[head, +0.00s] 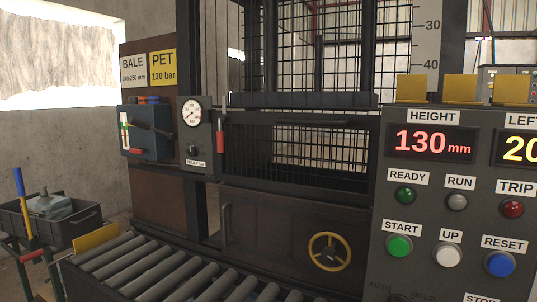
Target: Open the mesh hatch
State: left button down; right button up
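A mesh panel (322,149) in a dark frame, which looks like the mesh hatch, is in the middle of the head view. A dark horizontal bar (300,119) runs along its top edge. A red-handled upright lever (220,140) is at the left side of the frame. A dark gap shows below the mesh, and I cannot tell whether the hatch is fully closed. A second mesh section (340,50) rises above it. Neither of my grippers is in view.
A control panel (430,220) with buttons and a red 130 mm display fills the right. A roller conveyor (165,268) lies in front. Below the hatch is a brown door (270,240) with a yellow handwheel (330,251). A dark crate (80,222) stands left.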

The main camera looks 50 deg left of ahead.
aim_at(351, 122)
jog(key=u, duration=1.6)
